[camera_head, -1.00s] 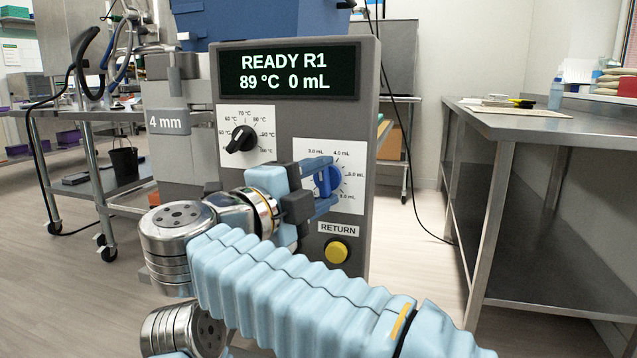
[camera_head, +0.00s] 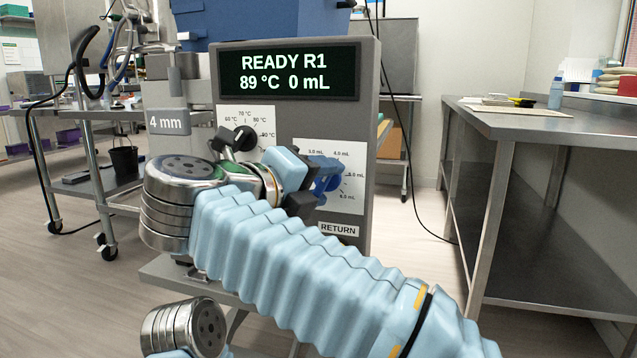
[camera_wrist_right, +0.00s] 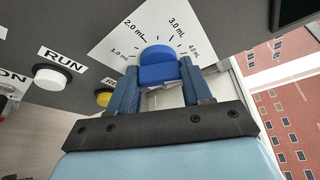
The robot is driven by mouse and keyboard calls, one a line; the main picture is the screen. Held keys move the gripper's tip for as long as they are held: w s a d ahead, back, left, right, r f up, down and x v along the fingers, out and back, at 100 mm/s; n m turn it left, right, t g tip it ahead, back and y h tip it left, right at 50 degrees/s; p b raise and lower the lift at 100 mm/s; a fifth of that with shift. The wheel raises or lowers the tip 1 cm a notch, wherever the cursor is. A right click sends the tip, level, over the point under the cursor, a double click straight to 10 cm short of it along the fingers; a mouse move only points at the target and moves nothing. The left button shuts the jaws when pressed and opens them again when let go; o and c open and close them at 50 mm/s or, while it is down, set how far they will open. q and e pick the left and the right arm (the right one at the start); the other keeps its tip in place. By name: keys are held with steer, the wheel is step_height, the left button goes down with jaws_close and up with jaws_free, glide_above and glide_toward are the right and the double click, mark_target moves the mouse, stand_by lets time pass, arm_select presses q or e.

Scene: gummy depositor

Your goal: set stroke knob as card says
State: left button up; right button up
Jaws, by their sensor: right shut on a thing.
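The blue stroke knob (camera_head: 334,181) sits on a white mL dial plate (camera_head: 347,202) on the grey machine's front, partly hidden by my gripper. My right gripper (camera_head: 322,178) is shut on the knob, its blue fingers tilted. In the right wrist view the knob (camera_wrist_right: 158,66) sits between the two fingers of the gripper (camera_wrist_right: 160,72), with 2.0 mL and 3.0 mL printed beyond it. I cannot tell the knob's exact setting. The display (camera_head: 288,72) reads READY R1, 89 °C, 0 mL. I cannot make out a readable card. My left gripper is out of view.
A black temperature knob (camera_head: 244,138) is just above my right wrist. The RETURN label (camera_head: 338,229) is below the dial, its button hidden by my arm. The wrist view shows a white RUN button (camera_wrist_right: 51,78). A steel table (camera_head: 560,122) stands at right.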

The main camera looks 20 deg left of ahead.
steer(key=shift+f, duration=0.15)
steer(key=o, duration=1.1)
steer(key=shift+c, duration=0.2)
steer(key=p+v, duration=0.2)
steer(key=v, duration=1.1)
steer(key=shift+s, duration=0.35)
steer(key=shift+a, duration=0.15)
